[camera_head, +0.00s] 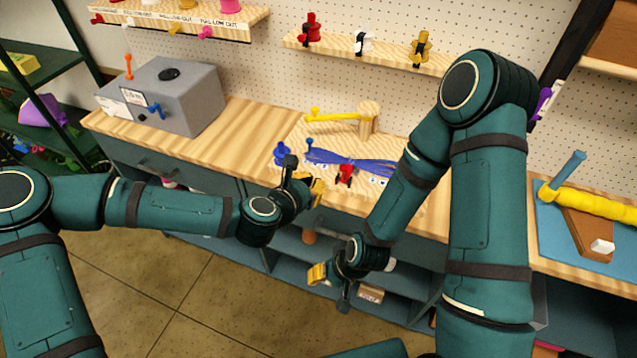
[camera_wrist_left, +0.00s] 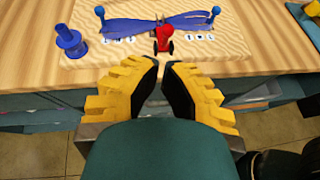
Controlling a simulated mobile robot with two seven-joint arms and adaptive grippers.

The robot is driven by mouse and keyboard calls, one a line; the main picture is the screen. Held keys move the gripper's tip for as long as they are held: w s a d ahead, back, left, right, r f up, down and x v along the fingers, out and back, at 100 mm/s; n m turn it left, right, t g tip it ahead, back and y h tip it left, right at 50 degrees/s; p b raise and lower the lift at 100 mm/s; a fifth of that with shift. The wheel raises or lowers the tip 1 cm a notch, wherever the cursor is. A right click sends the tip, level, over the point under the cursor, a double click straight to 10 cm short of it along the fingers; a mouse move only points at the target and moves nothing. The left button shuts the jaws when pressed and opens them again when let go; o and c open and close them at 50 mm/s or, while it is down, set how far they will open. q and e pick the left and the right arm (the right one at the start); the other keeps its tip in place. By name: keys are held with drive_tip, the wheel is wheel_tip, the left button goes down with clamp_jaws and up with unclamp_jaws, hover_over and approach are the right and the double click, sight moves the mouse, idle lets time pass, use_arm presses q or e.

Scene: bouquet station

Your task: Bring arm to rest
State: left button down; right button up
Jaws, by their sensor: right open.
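My left gripper (camera_head: 312,187) is above the front edge of the wooden bench. In the left wrist view its yellow fingers (camera_wrist_left: 160,64) lean together, with a narrow gap at the tips and nothing between them. My right gripper (camera_head: 322,284) is open and empty, lower down, in front of the shelves under the bench. Its arm comes in from the right and bends down in front of the bench. Both grippers are apart from the things on the bench.
A wooden board (camera_head: 300,130) holds blue stems or ribbons (camera_head: 350,162), a red piece (camera_head: 345,176) and a blue spool (camera_head: 281,154). A grey box (camera_head: 170,97) stands at the left. A blue mat (camera_head: 560,240) lies at the right. The floor (camera_head: 180,290) in front is clear.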

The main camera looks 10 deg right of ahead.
use_arm(q)
drive_tip(key=shift+s+a+r, duration=0.15)
drive_tip(key=shift+a+r, duration=0.05)
use_arm(e)
drive_tip(key=shift+w, duration=0.1)
idle(0.4)
use_arm(q)
drive_tip(key=s+a+f+m+g+b, duration=0.3)
drive_tip(key=s+f+m, duration=0.1)
drive_tip(key=f+m, duration=0.5)
drive_tip(key=s+a+f+m+g+y+b, duration=0.2)
drive_tip(key=s+a+f+m, duration=0.3)
drive_tip(key=a+f+m, duration=0.3)
drive_tip(key=s+a+f+m+g+y+b, duration=0.2)
drive_tip(key=s+a+f+m, duration=0.4)
drive_tip(key=f, duration=0.4)
drive_tip(key=a+m+y, duration=0.1)
drive_tip(key=a, duration=0.1)
drive_tip(key=shift+a+m+g, duration=0.3)
drive_tip(key=shift+a+m, duration=0.1)
use_arm(e)
wheel_tip(320, 180, down, 8)
drive_tip(key=shift+s+a, duration=0.2)
drive_tip(key=shift+s, duration=0.1)
